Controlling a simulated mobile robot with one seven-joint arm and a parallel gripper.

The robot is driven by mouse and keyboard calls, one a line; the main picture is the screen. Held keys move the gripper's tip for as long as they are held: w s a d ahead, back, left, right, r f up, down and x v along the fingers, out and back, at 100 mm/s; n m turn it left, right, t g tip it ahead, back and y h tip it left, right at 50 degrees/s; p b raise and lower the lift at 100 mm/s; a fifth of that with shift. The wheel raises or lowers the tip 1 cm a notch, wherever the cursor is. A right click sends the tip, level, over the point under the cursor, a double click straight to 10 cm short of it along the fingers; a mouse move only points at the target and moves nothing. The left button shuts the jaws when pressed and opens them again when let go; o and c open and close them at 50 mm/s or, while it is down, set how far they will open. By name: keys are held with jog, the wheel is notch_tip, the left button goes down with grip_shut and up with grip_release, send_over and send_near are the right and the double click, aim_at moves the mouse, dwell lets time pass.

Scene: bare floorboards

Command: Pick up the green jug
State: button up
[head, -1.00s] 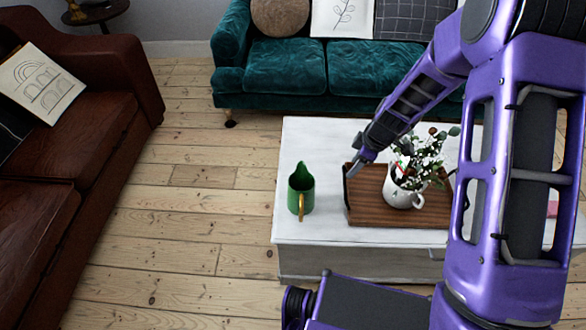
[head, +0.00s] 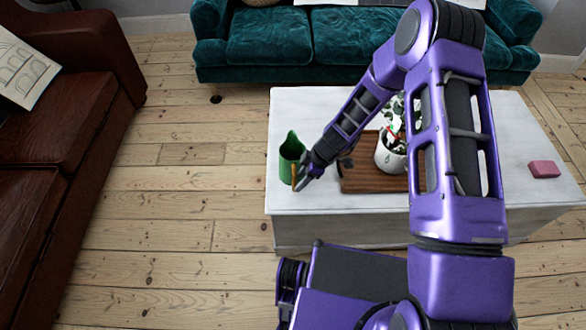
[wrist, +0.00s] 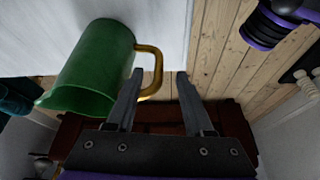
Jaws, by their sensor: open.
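The green jug (head: 290,158) stands upright on the left part of the white table (head: 300,108). Its yellow handle faces the front in the head view. In the wrist view the jug (wrist: 92,68) is large at the upper left, with its handle (wrist: 152,70) reaching toward my fingers. My gripper (head: 302,182) is at the handle side of the jug. I cannot tell whether that finger touches the handle.
A wooden tray (head: 362,180) with a white mug (head: 391,158) of leafy stems stands right of the jug, partly behind my arm. A pink block (head: 544,169) lies at the table's right. A teal sofa (head: 270,35) is behind, a brown sofa (head: 70,120) at left.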

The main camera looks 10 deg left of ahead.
aim_at(294, 185)
jog(key=x, duration=0.5)
jog(key=shift+a+f+b, duration=0.1)
jog(key=shift+a+b, duration=0.05)
jog(key=shift+b, duration=0.15)
grip_shut()
jog(key=shift+w, duration=0.1)
dwell(1.0)
